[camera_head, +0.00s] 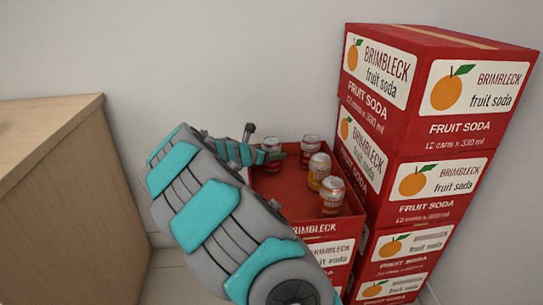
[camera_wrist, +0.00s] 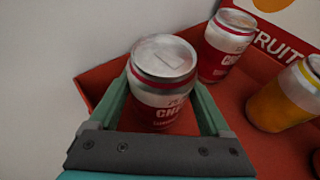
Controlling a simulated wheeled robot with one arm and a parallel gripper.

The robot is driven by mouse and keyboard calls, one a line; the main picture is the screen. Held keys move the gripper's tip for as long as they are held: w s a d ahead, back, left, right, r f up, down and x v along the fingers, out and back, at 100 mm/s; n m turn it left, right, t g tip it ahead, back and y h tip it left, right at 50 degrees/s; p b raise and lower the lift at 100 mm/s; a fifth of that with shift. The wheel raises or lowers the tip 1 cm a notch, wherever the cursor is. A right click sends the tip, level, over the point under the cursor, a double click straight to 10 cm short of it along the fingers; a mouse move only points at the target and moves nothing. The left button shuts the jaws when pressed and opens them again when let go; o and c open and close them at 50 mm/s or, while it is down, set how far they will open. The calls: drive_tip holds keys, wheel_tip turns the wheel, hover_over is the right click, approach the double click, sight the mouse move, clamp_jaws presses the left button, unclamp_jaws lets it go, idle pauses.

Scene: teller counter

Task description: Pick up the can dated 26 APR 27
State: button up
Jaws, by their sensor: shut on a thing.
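My gripper (camera_head: 268,156) is shut on a red and white can (camera_wrist: 163,70) at the left back of an open red box (camera_head: 283,186). In the wrist view, my gripper (camera_wrist: 163,108) has one finger on each side of this can. The can is upright, with a pale label patch on its lid; no date can be read. Another red and white can (camera_wrist: 228,45) stands behind it to the right, and a yellow can (camera_wrist: 285,97) stands farther right. Whether the held can touches the box floor is unclear.
A tall stack of red soda cartons (camera_head: 405,170) stands close to the box's right side. A pale wooden counter (camera_head: 60,200) is at the left. A plain wall is behind. The box floor has bare room left of the standing cans.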

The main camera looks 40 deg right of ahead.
clamp_jaws()
